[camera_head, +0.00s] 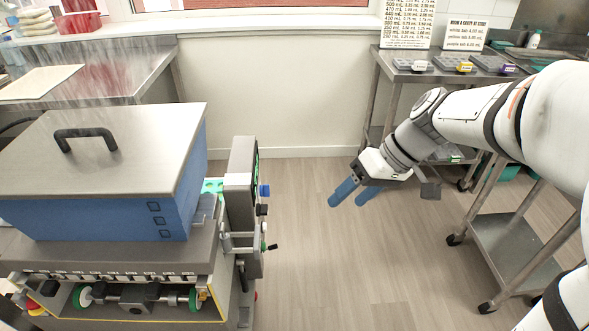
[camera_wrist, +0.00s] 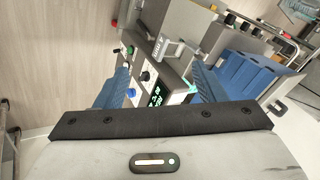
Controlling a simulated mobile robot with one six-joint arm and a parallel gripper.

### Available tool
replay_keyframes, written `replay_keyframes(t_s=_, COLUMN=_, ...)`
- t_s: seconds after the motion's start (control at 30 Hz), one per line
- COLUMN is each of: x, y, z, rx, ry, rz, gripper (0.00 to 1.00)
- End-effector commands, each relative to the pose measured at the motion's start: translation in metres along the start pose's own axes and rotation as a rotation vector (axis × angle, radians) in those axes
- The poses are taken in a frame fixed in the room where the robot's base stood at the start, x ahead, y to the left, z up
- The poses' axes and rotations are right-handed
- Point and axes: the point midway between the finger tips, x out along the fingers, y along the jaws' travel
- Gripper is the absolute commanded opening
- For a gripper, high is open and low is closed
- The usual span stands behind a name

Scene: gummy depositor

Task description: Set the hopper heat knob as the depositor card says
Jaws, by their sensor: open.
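The depositor stands at the left in the head view, with a blue hopper (camera_head: 100,215) under a grey lid. Its control panel (camera_head: 240,185) faces right, edge-on, with a blue knob (camera_head: 264,190) and a black knob (camera_head: 262,210) sticking out. In the wrist view the panel shows a black knob with a white dial (camera_wrist: 145,76) beside a green-lit display (camera_wrist: 157,95). Labels are too small to read, so I cannot tell which knob is hopper heat. My gripper (camera_head: 349,192) is open and empty, apart from the panel, its blue fingers pointing toward the depositor side.
Two printed cards, a volume table (camera_head: 408,24) and a mould card (camera_head: 465,33), stand on the back right table (camera_head: 395,62). Moulds with coloured tags lie before them. A crank handle (camera_head: 270,246) juts from the depositor. Floor between depositor and right trolley (camera_head: 515,245) is clear.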

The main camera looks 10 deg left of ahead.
Motion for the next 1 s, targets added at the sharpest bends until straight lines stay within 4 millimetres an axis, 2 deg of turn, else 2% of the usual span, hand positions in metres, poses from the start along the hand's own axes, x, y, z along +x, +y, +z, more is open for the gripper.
replay_keyframes(t_s=0.03, x=0.037, y=0.018, z=-0.008, rx=-0.048, ry=0.008, rz=-0.063, gripper=0.64)
replay_keyframes(t_s=0.27, x=0.126, y=0.053, z=-0.064, rx=-0.315, ry=0.14, rz=-0.334, gripper=0.64)
replay_keyframes(t_s=0.5, x=0.22, y=0.101, z=-0.118, rx=-0.584, ry=0.397, rz=-0.55, gripper=0.64)
replay_keyframes(t_s=0.6, x=0.254, y=0.122, z=-0.136, rx=-0.682, ry=0.523, rz=-0.603, gripper=0.64)
replay_keyframes(t_s=0.7, x=0.281, y=0.139, z=-0.151, rx=-0.76, ry=0.638, rz=-0.634, gripper=0.64)
replay_keyframes(t_s=0.8, x=0.298, y=0.152, z=-0.16, rx=-0.816, ry=0.727, rz=-0.646, gripper=0.64)
replay_keyframes(t_s=1.0, x=0.311, y=0.158, z=-0.17, rx=-0.865, ry=0.808, rz=-0.648, gripper=0.64)
